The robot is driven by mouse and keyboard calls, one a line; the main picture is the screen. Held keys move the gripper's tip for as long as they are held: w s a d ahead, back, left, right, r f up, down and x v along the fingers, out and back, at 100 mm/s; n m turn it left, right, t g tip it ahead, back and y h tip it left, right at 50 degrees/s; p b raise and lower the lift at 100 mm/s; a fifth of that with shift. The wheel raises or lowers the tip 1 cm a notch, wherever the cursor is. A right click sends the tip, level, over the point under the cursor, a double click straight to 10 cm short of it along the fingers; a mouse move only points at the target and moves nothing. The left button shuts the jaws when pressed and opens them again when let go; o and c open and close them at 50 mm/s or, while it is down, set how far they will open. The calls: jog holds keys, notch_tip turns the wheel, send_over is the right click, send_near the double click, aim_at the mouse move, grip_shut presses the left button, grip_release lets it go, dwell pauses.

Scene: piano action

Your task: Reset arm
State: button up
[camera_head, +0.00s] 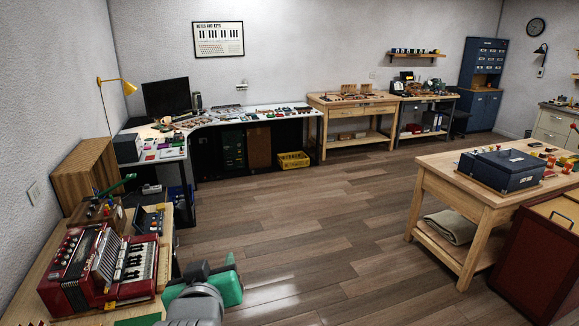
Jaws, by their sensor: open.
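My arm shows at the bottom of the head view, with grey and green parts. My gripper (228,284) is at its end, above the wood floor near the left bench. Its fingers are seen from behind and partly hidden by the arm. Nothing shows held in it. It is right of the red accordion (100,268) and apart from it.
The left bench (165,225) holds the accordion and tools. A corner desk (225,119) and wooden workbenches (352,104) line the back wall. A wooden table (437,178) with a dark blue box (500,170) stands at right. The floor (310,215) between is clear.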

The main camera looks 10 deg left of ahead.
jog(key=s+d+r+m+t+h, duration=0.25)
jog(key=s+d+r+t, duration=0.25)
jog(key=s+d+r, duration=0.6)
jog(key=s+d+r+m+t+h, duration=0.1)
jog(key=s+d+r+m+t, duration=0.2)
jog(key=s+d+r+t, duration=0.75)
notch_tip(320, 180, up, 24)
jog(key=w+g+p, duration=0.1)
jog(key=g+p, duration=0.3)
jog(key=p, duration=1.6)
jog(key=shift+w+a+p, duration=0.3)
jog(key=shift+w+a, duration=0.05)
jog(key=shift+a, duration=0.1)
jog(key=shift+f, duration=0.15)
jog(key=shift+g, duration=0.25)
